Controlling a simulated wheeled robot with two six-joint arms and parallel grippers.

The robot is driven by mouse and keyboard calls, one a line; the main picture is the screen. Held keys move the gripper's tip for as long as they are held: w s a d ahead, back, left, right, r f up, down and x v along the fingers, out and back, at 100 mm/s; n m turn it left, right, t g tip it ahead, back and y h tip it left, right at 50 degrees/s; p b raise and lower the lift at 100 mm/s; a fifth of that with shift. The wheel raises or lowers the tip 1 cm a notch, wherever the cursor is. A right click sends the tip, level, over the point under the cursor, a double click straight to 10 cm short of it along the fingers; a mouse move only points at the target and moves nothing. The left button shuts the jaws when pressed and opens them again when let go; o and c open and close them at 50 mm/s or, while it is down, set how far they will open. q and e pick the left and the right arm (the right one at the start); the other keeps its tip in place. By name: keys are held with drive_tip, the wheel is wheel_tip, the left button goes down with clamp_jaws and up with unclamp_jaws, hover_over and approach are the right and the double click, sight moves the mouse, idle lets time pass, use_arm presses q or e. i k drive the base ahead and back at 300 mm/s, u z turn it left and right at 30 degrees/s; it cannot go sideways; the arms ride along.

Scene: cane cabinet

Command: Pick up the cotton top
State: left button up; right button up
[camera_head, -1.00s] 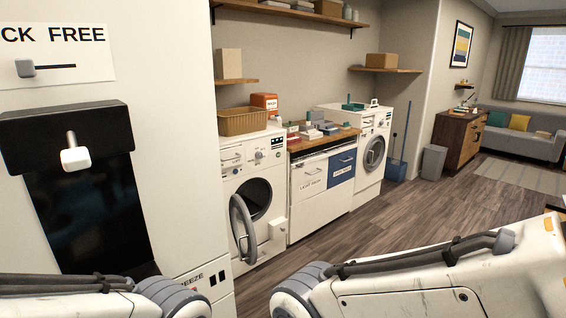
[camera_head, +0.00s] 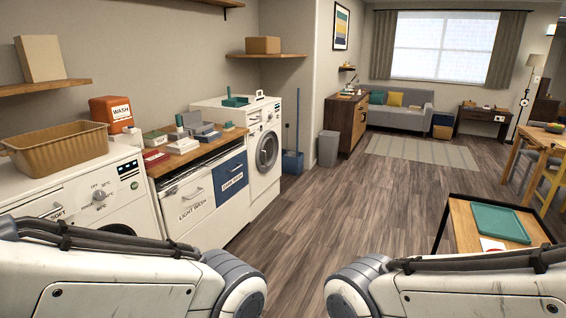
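I cannot make out a cotton top in this view. Parts of both my arms fill the bottom corners, but neither gripper is in the frame. To the left is a counter with a light wash drawer (camera_head: 190,204) and a blue-fronted dark wash drawer (camera_head: 231,174), both looking shut. A white washer with a tan basket (camera_head: 58,150) on top stands at the near left. The inside of the basket is mostly hidden. A second white machine (camera_head: 266,150) with a round door stands past the counter.
A low table with a teal tray (camera_head: 499,222) stands at the right. A grey bin (camera_head: 328,148), a blue bucket (camera_head: 292,162) and a wooden cabinet (camera_head: 346,125) line the far left. A grey sofa (camera_head: 405,112) is at the back. The wooden floor (camera_head: 365,205) between is clear.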

sight(182, 146)
drive_tip(key=z, duration=0.25)
drive_tip(key=i, duration=2.05)
drive_tip(key=u, duration=0.35)
drive_tip(key=i, duration=1.35)
drive_tip(key=u, duration=1.4)
drive_tip(key=i, duration=1.05)
drive_tip(key=u, duration=0.65)
